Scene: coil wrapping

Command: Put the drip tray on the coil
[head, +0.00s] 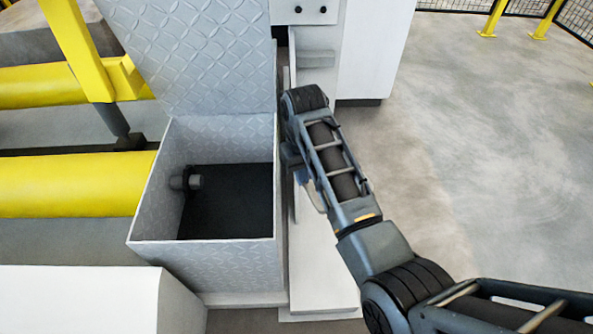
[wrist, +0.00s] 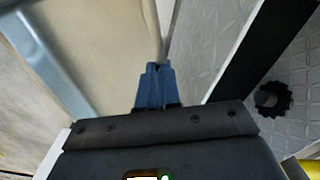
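In the wrist view the two blue fingers of my gripper (wrist: 157,72) are together, and nothing is clearly held between them. A thin edge runs up from just beyond the fingertips; I cannot tell whether they touch it. I cannot make out a drip tray for certain in either view. A grey-brown curved mass (head: 50,40) at the upper left of the head view may be part of the coil, but it is cut off.
A dark knob (wrist: 273,98) shows in the wrist view. Yellow rollers (head: 70,183) lie left. A white cabinet (head: 372,45) stands behind. The floor at right is clear.

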